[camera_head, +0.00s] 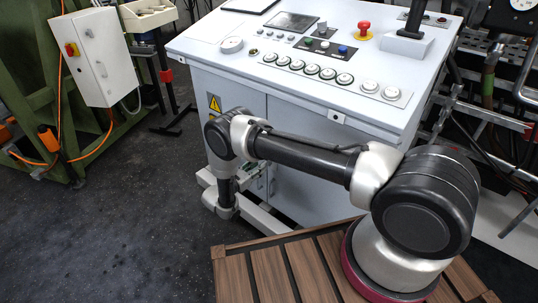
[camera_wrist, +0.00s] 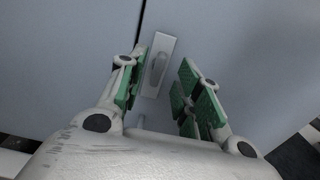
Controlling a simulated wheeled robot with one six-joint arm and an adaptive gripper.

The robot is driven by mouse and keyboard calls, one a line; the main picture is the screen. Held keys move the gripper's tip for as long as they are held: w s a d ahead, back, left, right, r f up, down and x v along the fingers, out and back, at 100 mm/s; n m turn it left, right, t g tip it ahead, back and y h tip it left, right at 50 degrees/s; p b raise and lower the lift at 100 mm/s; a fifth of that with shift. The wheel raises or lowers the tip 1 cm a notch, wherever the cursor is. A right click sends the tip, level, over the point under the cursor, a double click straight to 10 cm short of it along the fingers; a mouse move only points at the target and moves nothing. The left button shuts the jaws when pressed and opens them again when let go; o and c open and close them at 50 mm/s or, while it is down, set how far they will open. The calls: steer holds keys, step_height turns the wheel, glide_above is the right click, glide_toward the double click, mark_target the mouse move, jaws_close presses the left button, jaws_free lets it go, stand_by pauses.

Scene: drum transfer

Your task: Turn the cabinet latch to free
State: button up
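The cabinet latch (camera_wrist: 158,66) is a light grey plate with a raised rounded handle, set on the grey-blue door beside the door seam. The handle lies along the plate, tilted slightly in the wrist view. My gripper (camera_wrist: 162,82) is open, its green-padded fingers on either side of the lower part of the latch. I see a gap between each finger and the handle; I cannot tell how far off the door they are. In the head view my gripper (camera_head: 256,171) is at the cabinet front (camera_head: 300,130), partly hidden by my arm; the latch is not clear there.
The cabinet's top is a control desk with a red stop button (camera_head: 364,27) and rows of push buttons (camera_head: 310,69). A green machine frame with a white box (camera_head: 92,60) stands at the left. The dark floor (camera_head: 110,230) at the lower left is clear.

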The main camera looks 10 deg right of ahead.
steer(key=x, duration=0.7)
steer(key=shift+w+d+r, duration=0.1)
steer(key=shift+d+r, duration=0.05)
steer(key=shift+d, duration=0.15)
jaws_close()
